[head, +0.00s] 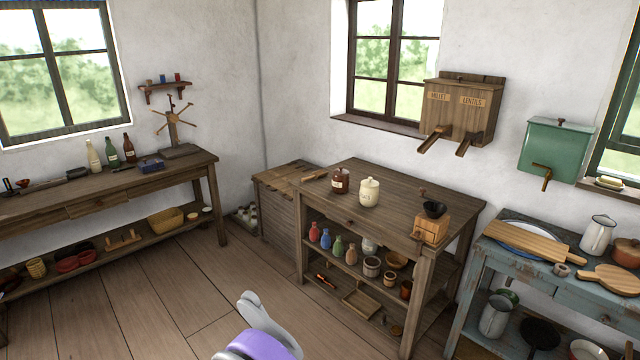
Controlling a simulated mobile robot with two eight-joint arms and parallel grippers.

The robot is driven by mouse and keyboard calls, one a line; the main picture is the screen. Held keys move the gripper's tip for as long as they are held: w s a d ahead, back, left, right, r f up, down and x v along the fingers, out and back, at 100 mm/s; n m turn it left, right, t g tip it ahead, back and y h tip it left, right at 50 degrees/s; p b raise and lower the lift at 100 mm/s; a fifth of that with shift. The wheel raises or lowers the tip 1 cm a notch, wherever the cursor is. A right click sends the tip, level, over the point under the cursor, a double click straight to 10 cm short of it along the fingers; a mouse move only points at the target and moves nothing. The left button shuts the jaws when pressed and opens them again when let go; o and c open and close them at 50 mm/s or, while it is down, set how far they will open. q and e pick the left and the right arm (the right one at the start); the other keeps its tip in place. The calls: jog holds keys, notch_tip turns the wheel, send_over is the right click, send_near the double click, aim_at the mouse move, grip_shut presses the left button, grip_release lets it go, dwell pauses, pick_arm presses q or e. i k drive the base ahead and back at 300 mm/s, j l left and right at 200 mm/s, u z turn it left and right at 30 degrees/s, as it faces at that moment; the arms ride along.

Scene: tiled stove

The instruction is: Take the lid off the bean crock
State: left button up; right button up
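Two crocks stand upright side by side on top of the wooden work table (415,195) in the middle. One is a cream crock (369,193) with a cream knobbed lid (370,182) seated on it. The other is a dark brown crock (340,182) with a pale label, just left of it and closer to the back left. The labels are too small to read, so I cannot tell which one holds beans. A white and purple part of my own body shows at the bottom edge, well short of the table. No gripper fingertips are in view.
A coffee grinder (432,222) stands at the table's right front corner. A wooden dispenser (462,112) with two chutes hangs on the wall behind. A blue table (540,270) with boards and pots is at right. The floor (180,290) at left is clear.

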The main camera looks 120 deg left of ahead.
aim_at(340, 171)
jog(key=u, duration=4)
jog(key=i+z, duration=0.1)
jog(key=z, duration=0.35)
jog(key=i+j+z, duration=0.3)
jog(key=i, duration=0.2)
jog(key=i+j+z, duration=0.3)
jog(key=i+j, duration=0.55)
jog(key=i+j+z, duration=0.1)
jog(key=i+j, duration=0.65)
jog(key=j, duration=0.25)
jog(key=i+j+z, duration=0.1)
jog(key=i+j, duration=0.3)
jog(key=j, duration=0.1)
